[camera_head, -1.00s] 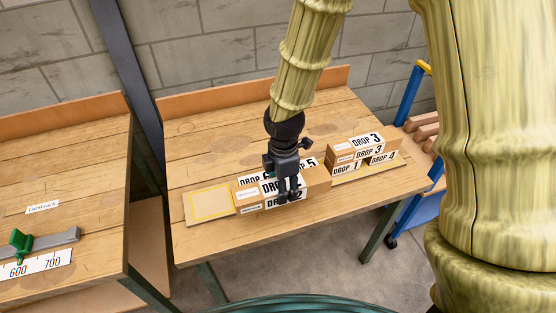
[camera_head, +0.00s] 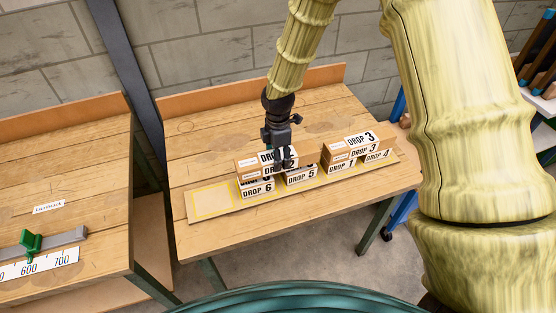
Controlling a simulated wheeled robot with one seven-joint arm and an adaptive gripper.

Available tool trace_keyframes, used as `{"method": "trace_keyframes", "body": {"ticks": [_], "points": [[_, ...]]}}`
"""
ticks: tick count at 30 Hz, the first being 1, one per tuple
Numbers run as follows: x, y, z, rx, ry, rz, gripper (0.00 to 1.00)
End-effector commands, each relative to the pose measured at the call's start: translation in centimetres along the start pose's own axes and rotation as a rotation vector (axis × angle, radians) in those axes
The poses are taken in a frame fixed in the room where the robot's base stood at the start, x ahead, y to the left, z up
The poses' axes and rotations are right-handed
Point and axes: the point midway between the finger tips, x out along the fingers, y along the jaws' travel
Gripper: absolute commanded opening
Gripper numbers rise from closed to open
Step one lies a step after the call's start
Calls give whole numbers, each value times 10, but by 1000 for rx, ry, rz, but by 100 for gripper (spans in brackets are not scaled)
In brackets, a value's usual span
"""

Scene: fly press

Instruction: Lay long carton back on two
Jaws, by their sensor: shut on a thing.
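My gripper (camera_head: 283,163) is shut on a long brown carton (camera_head: 247,168) with white labels; its lettering is partly hidden by my fingers, and a 2 shows. The long carton is level and spans over two short cartons, DROP 6 (camera_head: 258,190) at the left and DROP 5 (camera_head: 300,177) at the right. I cannot tell whether it rests on them or hangs just above. The two short cartons stand apart on a board, with a gap between them.
Right of them stands another stack: a long DROP 3 carton (camera_head: 338,153) across DROP 1 (camera_head: 341,166) and DROP 4 (camera_head: 377,156). A yellow-outlined empty patch (camera_head: 211,201) lies at the board's left end. The bench's back lip (camera_head: 220,93) stands behind.

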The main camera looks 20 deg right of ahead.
Motion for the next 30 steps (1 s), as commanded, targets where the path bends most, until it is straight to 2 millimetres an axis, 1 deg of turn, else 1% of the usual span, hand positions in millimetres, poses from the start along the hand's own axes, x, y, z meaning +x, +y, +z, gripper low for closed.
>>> {"method": "trace_keyframes", "body": {"ticks": [9, 24, 25, 28, 30], "points": [[25, 0, 0, -1, 0, 0, 7], [32, 0, 0, 0, 0, 1, 7], [32, 0, 0, 0, 0, 0, 59], [32, 0, 0, 0, 0, 0, 77], [32, 0, 0, 0, 0, 0, 77]]}}
